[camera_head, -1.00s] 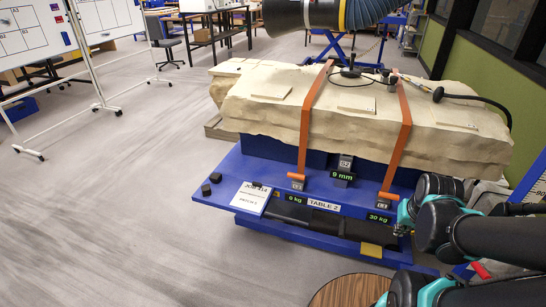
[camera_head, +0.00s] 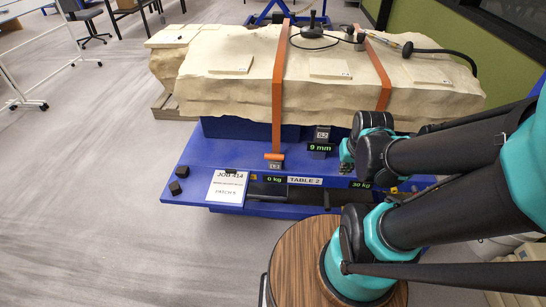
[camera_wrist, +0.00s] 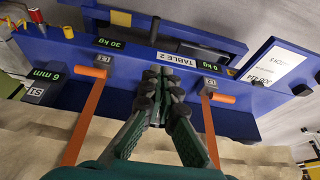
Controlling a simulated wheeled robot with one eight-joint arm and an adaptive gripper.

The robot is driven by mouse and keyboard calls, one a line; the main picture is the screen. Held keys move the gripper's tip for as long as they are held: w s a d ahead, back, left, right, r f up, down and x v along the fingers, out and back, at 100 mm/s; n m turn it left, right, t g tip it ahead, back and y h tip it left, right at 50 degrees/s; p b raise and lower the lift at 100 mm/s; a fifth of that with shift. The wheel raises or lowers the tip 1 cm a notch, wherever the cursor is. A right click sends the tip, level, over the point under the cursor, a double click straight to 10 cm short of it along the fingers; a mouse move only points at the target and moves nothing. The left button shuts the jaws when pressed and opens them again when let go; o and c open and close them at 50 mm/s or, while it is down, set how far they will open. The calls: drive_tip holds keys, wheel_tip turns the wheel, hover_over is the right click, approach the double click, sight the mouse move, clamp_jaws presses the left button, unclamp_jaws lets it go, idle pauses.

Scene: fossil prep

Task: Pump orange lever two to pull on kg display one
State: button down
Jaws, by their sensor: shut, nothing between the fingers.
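My gripper (camera_head: 346,160) is shut and empty. In the wrist view its fingertips (camera_wrist: 165,75) are together between the two orange levers, apart from both. The head view shows the left orange lever (camera_head: 274,157) at the foot of its strap; my arm hides the other. The upside-down wrist view shows both: this same lever (camera_wrist: 222,98) on the right, and the other (camera_wrist: 90,72) on the left. Their small labels are hard to read. The left kg display (camera_head: 274,180) reads 0 kg. The right kg display (camera_head: 361,184) reads 30 kg.
A pale rock slab (camera_head: 215,92) lies strapped on the blue table (camera_head: 195,158). A 9 mm display (camera_head: 321,147) stands between the straps. The wrist view shows a 6 mm display (camera_wrist: 47,75). A round wooden top (camera_head: 300,250) is in front.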

drive_tip(key=w+a+r, duration=0.1)
drive_tip(key=w+a, duration=0.3)
drive_tip(key=w, duration=0.2)
drive_tip(key=m+g, duration=0.3)
approach(274, 155)
drive_tip(key=shift+w+d+f, duration=0.1)
drive_tip(key=shift+f, duration=0.1)
drive_tip(key=shift+a+f, duration=0.15)
drive_tip(key=shift+a, duration=0.1)
drive_tip(key=shift+f, duration=0.1)
drive_tip(key=shift+w+d+f, duration=0.1)
drive_tip(key=shift+w+f, duration=0.1)
drive_tip(key=shift+f, duration=1.5)
drive_tip(key=shift+w+f, duration=0.15)
drive_tip(key=shift+f, duration=1.55)
